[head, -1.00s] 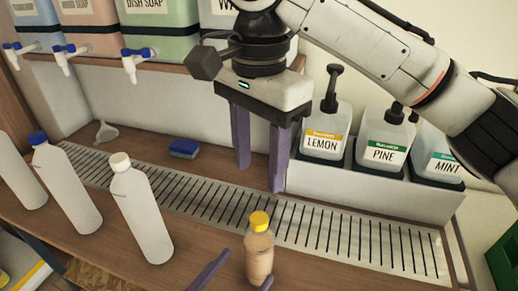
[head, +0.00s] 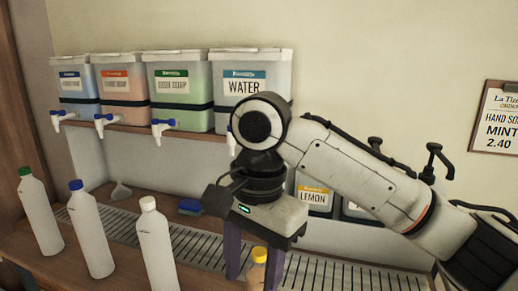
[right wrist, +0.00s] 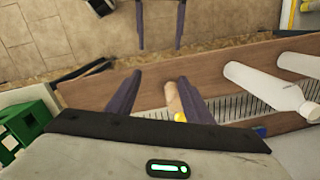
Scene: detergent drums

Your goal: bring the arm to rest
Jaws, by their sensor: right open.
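My right gripper (head: 252,270) hangs fingers-down over the counter in the head view, its arm coming in from the right. Its two purple fingers are apart and empty in the right wrist view (right wrist: 160,95). A small bottle with a yellow cap (head: 258,271) stands near these fingers in the head view. In the right wrist view the small bottle (right wrist: 172,96) shows between the finger lines, further off. My left gripper (right wrist: 160,45) shows only at the top of the right wrist view, with its two purple fingers apart and nothing between them.
White bottles (head: 157,250) stand in a row at the left. Detergent drums with taps (head: 180,95) sit on a shelf behind. A slotted drain strip (head: 330,272) runs along the counter, with a blue sponge (head: 190,207) behind it. Pump containers (head: 314,197) stand behind my right arm.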

